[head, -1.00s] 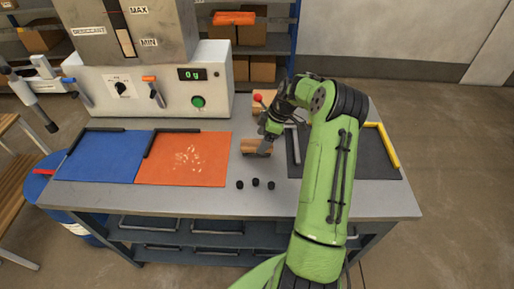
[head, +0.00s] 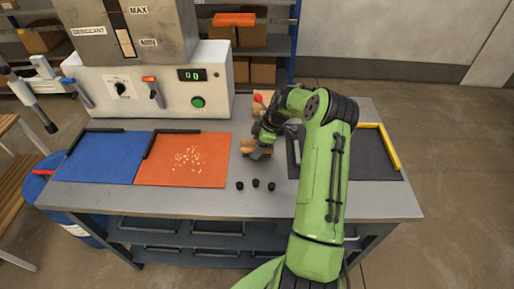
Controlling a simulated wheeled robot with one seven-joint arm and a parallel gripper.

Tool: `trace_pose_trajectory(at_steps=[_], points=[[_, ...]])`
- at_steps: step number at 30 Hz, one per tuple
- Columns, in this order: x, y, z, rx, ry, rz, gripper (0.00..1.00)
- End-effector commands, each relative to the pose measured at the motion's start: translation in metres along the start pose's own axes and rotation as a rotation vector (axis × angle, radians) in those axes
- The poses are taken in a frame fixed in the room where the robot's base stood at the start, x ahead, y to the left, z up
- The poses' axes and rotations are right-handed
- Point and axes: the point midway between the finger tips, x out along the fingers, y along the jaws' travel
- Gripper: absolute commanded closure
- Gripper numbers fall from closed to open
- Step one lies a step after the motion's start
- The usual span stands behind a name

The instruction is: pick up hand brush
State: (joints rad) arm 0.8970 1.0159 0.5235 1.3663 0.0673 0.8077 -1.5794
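A small brown wooden block-like thing, seemingly the hand brush (head: 246,147), lies on the grey tabletop just right of the orange mat. My gripper (head: 258,154) is down at tabletop height over its middle and right part and hides much of it. The fingers are small and dark here, so I cannot tell whether they are apart or closed on the brush.
An orange mat (head: 170,170) with pale crumbs and a blue mat (head: 100,160) lie left. Several small black knobs (head: 256,184) sit in front. A dark mat with a yellow bar (head: 389,147) lies right. The white machine (head: 150,85) stands behind.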

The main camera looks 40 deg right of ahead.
Motion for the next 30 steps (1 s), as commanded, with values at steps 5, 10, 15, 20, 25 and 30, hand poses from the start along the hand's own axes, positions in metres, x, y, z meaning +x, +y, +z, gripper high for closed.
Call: trace_pose_trajectory(at_steps=[5, 10, 15, 20, 25, 30], points=[[0.000, 0.000, 0.000, 0.000, 0.000, 0.001, 0.75], [-0.003, 0.000, -0.001, 0.001, 0.000, 0.001, 0.75], [-0.036, 0.001, -0.014, -0.002, -0.002, 0.005, 0.75], [-0.073, 0.001, -0.030, -0.002, -0.001, 0.005, 0.75], [-0.093, 0.000, -0.038, 0.000, 0.000, 0.002, 0.75], [-0.094, 0.000, -0.039, 0.001, 0.000, 0.000, 0.75]])
